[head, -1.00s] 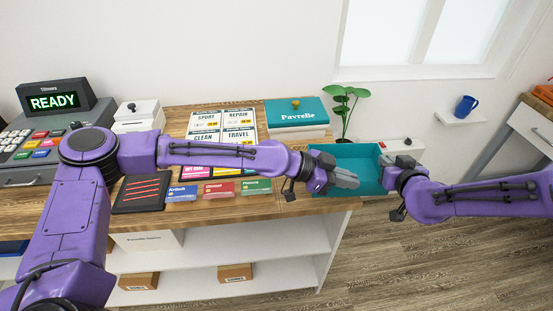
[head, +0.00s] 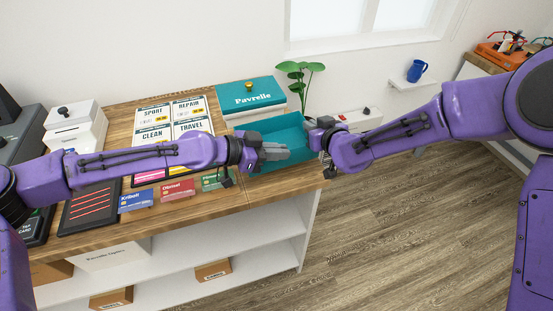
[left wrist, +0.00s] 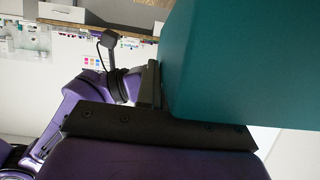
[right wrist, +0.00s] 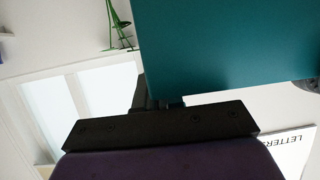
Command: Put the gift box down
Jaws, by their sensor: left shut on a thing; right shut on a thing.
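The gift box, an open teal box (head: 289,132), is between my two grippers at the right end of the wooden counter (head: 220,202). My left gripper (head: 272,153) is shut on its near left side. My right gripper (head: 314,136) is shut on its right side. A teal wall of the box fills the upper right of the left wrist view (left wrist: 245,65) and the upper part of the right wrist view (right wrist: 225,45). The box's underside is hidden, so I cannot tell whether it touches the counter.
A teal-topped Pavrelle box (head: 248,95) stands just behind, with a plant (head: 300,75) beside it. Blue, red and green cards (head: 177,189) stand left of the gift box, before a price board (head: 170,125). Open floor (head: 400,230) lies right of the counter.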

